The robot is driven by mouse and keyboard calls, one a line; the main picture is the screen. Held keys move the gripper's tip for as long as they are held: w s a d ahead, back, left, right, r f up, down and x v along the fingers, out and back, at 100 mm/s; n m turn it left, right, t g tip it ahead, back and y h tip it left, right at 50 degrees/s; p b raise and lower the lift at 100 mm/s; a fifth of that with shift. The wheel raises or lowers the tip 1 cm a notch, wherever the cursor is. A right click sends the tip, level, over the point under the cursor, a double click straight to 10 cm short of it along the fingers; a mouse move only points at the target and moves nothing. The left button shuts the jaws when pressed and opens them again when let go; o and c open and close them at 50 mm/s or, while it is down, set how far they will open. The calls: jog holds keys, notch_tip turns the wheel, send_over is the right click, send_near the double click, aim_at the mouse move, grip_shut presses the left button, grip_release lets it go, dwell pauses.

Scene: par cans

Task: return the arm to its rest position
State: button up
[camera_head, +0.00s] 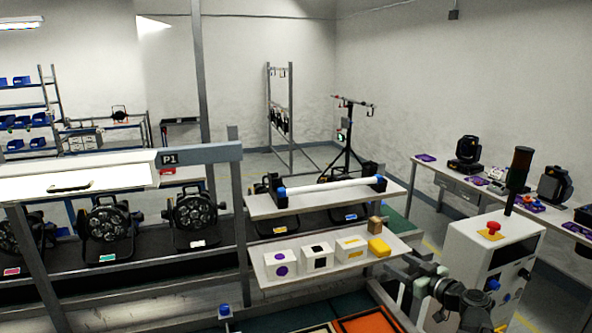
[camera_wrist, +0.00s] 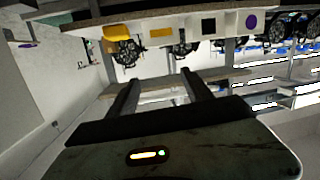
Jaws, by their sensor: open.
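My gripper (camera_wrist: 160,77) shows in the wrist view as two dark fingers set apart, with nothing between them. Beyond the fingers the wrist view shows a shelf edge, and the picture is turned upside down. In the head view part of my dark arm (camera_head: 445,290) is at the lower right, beside the right end of the lower shelf. The fingers cannot be made out clearly there.
The lower shelf (camera_head: 300,290) holds white boxes with coloured marks, a yellow block (camera_head: 379,247) and a brown block (camera_head: 375,225). A white tube (camera_head: 330,187) lies on the upper shelf. A white cabinet (camera_head: 480,265) with a red button stands right of my arm.

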jog(key=s+a+f+n+g+y+b, duration=0.15)
jog(key=a+f+g, duration=0.25)
jog(key=a+f, duration=0.65)
jog(key=s+a+f+n+g+h+b, duration=0.1)
jog(key=s+a+f+n+g+b, duration=0.15)
jog(key=a+f+g, duration=0.7)
jog(key=s+a+f+m+t+h+b, duration=0.2)
jog(key=s+a+f+m+h, duration=0.15)
jog(key=s, duration=0.25)
jog(key=s+d+f+m+g+h, duration=0.2)
jog(key=s+d+m, duration=0.3)
jog(key=d, duration=0.3)
jog(key=shift+s+f+m+g+h+p, duration=0.15)
jog(key=shift+f+m+g+h+p, duration=0.35)
jog(key=shift+m+h, duration=0.35)
